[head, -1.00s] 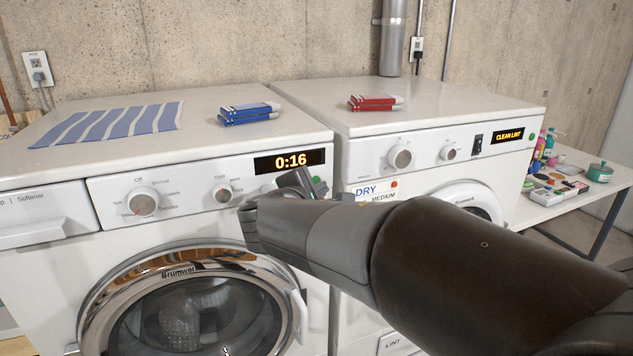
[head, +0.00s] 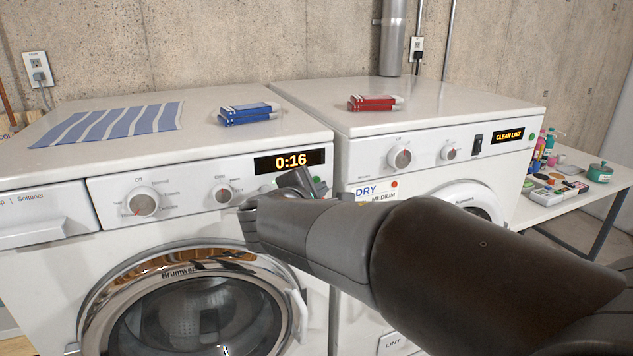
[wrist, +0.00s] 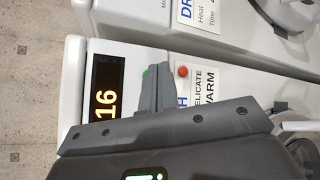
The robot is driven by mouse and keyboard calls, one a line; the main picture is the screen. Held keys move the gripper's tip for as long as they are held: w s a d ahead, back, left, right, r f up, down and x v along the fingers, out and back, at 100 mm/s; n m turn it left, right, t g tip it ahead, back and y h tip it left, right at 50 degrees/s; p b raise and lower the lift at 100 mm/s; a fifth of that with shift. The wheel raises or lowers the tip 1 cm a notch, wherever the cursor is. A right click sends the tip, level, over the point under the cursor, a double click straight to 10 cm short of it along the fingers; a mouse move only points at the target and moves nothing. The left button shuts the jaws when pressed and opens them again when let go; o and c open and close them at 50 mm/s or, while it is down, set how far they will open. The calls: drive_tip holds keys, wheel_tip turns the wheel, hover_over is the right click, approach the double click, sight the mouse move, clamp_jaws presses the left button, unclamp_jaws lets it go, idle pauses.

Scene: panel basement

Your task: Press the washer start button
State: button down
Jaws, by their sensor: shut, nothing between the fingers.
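The white washer (head: 60,255) stands at the left, its display (head: 290,162) reading 0:16. A small green start button (head: 317,181) shows at the right end of its panel, partly hidden by my gripper. My gripper (head: 303,182) is shut and empty, its tip at the panel just below the display. In the wrist view the closed fingers (wrist: 154,88) lie over the panel beside the display (wrist: 105,88), with a bit of green button (wrist: 147,72) at their edge. I cannot tell whether they touch or press it.
The white dryer (head: 440,112) stands close at the right, its display (head: 507,136) reading CLEAN LINT. A blue box (head: 248,114) and striped cloth (head: 110,123) lie on the washer; a red box (head: 374,102) lies on the dryer. A red round magnet (wrist: 183,71) sits near my fingers.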

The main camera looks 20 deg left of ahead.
drive_tip(key=shift+w+a, duration=0.1)
drive_tip(key=shift+w+a, duration=0.15)
